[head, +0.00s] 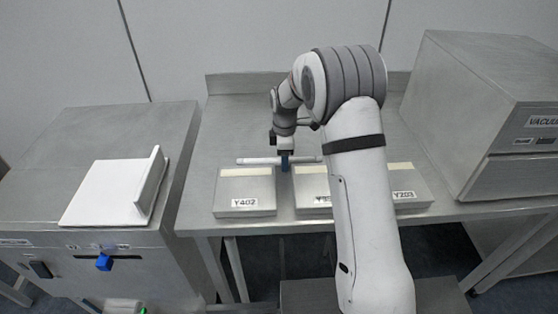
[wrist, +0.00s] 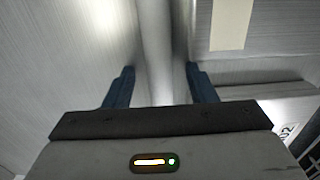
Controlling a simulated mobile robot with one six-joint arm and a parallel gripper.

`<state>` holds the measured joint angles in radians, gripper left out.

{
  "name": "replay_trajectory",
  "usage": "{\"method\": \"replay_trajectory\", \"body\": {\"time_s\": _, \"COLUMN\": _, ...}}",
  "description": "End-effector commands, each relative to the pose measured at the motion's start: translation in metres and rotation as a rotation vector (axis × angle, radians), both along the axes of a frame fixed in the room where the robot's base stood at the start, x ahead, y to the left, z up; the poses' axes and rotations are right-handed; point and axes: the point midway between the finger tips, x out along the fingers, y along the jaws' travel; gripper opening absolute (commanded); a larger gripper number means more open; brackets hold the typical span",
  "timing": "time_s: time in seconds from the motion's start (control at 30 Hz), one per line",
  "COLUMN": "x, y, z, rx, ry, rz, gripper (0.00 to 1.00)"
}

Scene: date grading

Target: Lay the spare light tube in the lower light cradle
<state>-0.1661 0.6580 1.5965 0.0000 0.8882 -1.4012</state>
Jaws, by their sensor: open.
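The light tube (head: 258,161) is a thin white rod lying left to right behind the labelled boxes on the steel bench. My gripper (head: 285,162) is at the tube, pointing down, with its blue fingers around it. In the wrist view my gripper (wrist: 160,80) is open, and the tube (wrist: 154,35) runs between the two fingers with a gap on each side. I cannot make out the lower light cradle in either view.
Low steel boxes stand along the bench front, including Y402 (head: 245,186) and Y203 (head: 408,183). A vacuum cabinet (head: 490,110) fills the right. A left cabinet (head: 110,125) carries a white tray (head: 105,190). The bench (head: 235,115) is clear behind the tube.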

Motion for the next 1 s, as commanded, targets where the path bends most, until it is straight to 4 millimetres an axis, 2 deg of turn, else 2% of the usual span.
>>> {"method": "replay_trajectory", "body": {"time_s": 0.17, "x": 0.0002, "y": -0.0001, "z": -0.0002, "rx": 0.0, "ry": -0.001, "rz": 0.0, "gripper": 0.51}}
{"method": "replay_trajectory", "body": {"time_s": 0.77, "x": 0.0003, "y": -0.0004, "z": 0.0003, "rx": 0.0, "ry": -0.001, "rz": -0.001, "gripper": 0.03}}
{"method": "replay_trajectory", "body": {"time_s": 1.0, "x": 0.0005, "y": -0.0004, "z": 0.0017, "rx": 0.0, "ry": -0.002, "rz": -0.001, "gripper": 0.02}}
